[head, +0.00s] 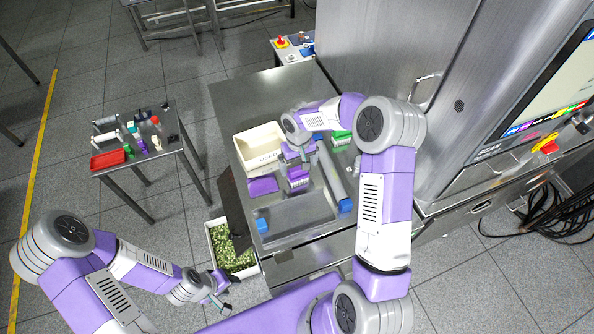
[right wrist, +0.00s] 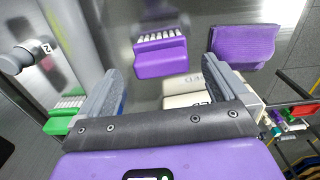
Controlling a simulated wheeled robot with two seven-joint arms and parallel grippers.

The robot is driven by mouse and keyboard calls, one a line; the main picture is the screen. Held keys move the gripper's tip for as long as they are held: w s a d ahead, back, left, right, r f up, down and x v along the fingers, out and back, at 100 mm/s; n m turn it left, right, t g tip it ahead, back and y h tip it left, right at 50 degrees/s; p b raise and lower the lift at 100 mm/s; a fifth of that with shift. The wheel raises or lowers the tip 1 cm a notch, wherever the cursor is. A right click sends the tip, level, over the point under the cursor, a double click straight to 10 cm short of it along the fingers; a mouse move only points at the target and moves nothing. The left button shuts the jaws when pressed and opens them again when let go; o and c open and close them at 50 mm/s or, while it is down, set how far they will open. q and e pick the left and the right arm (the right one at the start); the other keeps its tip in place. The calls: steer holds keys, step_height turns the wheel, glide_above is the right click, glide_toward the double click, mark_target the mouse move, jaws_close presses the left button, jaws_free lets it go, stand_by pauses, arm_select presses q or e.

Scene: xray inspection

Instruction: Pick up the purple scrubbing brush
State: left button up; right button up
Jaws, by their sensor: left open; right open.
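The purple scrubbing brush (head: 298,179) lies on the steel table, just in front of my right gripper (head: 299,156) in the head view. In the right wrist view the brush (right wrist: 160,59), a purple block with white bristles, shows beyond and between the two spread fingers of the right gripper (right wrist: 161,85). The right gripper is open and empty, apart from the brush. My left gripper (head: 219,301) is open and empty, low at the front left, away from the table top.
A flat purple pad (head: 263,185) lies left of the brush. A white bin (head: 260,148) stands behind the pad. A green brush (head: 340,138) and a grey roller bar (head: 334,175) are to the right. A side table (head: 149,166) holds several small items.

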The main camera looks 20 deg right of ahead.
mark_target(298, 168)
step_height(298, 168, down, 4)
steer(key=shift+s+a+f, duration=0.1)
steer(key=shift+f, duration=0.15)
steer(key=shift+c, duration=0.3)
steer(key=c, duration=1)
steer(key=shift+r, duration=0.15)
step_height(298, 168, up, 10)
steer(key=shift+f, duration=0.1)
